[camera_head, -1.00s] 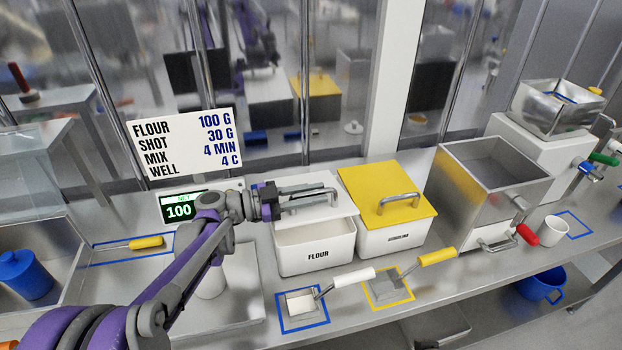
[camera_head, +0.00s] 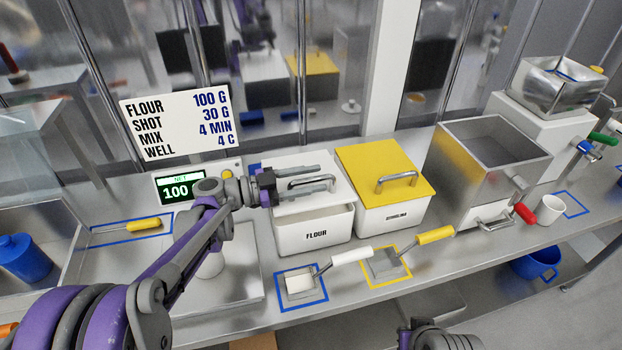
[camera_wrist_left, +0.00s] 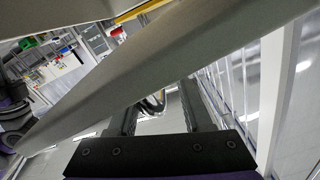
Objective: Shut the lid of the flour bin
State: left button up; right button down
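The white flour bin (camera_head: 315,240) stands on the counter with FLOUR on its front. Its white lid (camera_head: 336,195) lies over the back part, and a strip along the front of the bin's top is uncovered. My left gripper (camera_head: 315,178) reaches in from the left over the lid. Its fingers are apart, one on each side of the metal lid handle (camera_head: 322,182). In the left wrist view the handle (camera_wrist_left: 152,105) shows between the spread fingers; contact cannot be told.
The semolina bin (camera_head: 390,213), under a yellow lid (camera_head: 380,165), stands close on the right. A white-handled scoop (camera_head: 352,255) and a yellow-handled scoop (camera_head: 436,235) lie in front. A scale display (camera_head: 178,188) reading 100 stands to the left.

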pick_arm(q)
jog(key=shift+s, duration=0.15)
jog(key=b+v, duration=0.1)
jog(key=v, duration=0.9)
jog(key=shift+a, duration=0.35)
jog(key=shift+r, duration=0.1)
